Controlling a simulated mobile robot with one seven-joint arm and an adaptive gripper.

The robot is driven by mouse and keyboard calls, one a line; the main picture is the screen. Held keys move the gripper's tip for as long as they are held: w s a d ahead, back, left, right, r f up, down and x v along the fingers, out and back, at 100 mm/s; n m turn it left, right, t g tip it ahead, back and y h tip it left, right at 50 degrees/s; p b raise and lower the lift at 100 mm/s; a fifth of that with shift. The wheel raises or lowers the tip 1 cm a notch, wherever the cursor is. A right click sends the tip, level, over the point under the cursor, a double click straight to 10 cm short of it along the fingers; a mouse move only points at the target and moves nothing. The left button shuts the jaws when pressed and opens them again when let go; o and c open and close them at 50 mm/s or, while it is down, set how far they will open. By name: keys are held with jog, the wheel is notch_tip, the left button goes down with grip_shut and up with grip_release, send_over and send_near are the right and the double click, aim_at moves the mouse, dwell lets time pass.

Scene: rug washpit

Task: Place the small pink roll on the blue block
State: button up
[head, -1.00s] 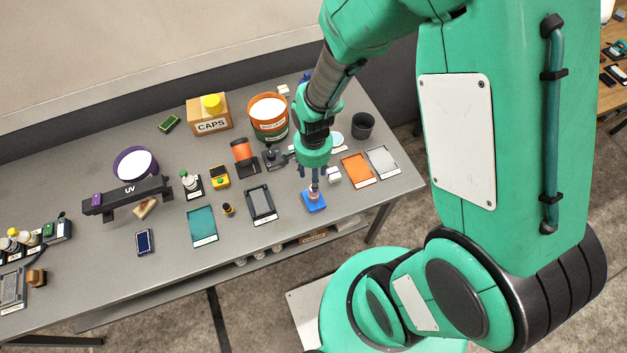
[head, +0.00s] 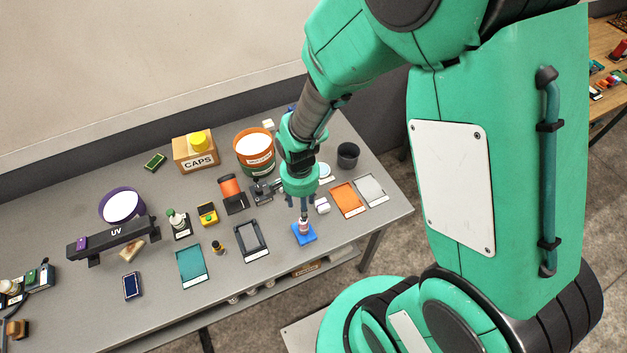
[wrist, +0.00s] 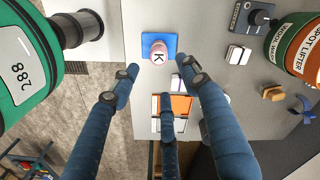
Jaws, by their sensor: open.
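The blue block (head: 310,239) lies on the grey table near its front edge. The small pink roll (head: 303,226) stands on it. In the wrist view the roll (wrist: 158,55) shows its pale end with a letter K, and sits upright on the blue block (wrist: 147,39). My gripper (head: 304,208) points down just above the roll. In the wrist view the blue fingers of my gripper (wrist: 158,76) are spread, with a gap between their tips and the roll. It is open and empty.
A white block (head: 322,205), an orange tray (head: 348,199) and a grey tray (head: 371,189) lie right of the blue block. A dark frame (head: 251,241) lies to its left. An orange bucket (head: 254,154) and a dark cup (head: 348,155) stand behind.

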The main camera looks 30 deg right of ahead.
notch_tip(320, 180, up, 12)
jog(key=n+t, duration=0.2)
jog(key=s+d+r+n+t, duration=0.1)
jog(key=s+r+n, duration=0.2)
jog(key=r, duration=0.9)
jog(key=s+d+r+n+t, duration=0.1)
jog(key=s+r+n+t, duration=0.1)
jog(key=s+r, duration=0.7)
notch_tip(320, 180, up, 3)
jog(key=shift+r+n+t, duration=0.1)
jog(key=shift+n+t, duration=0.2)
jog(key=shift+n, duration=0.6)
notch_tip(320, 180, down, 10)
jog(key=b, duration=1)
jog(key=shift+f, duration=0.2)
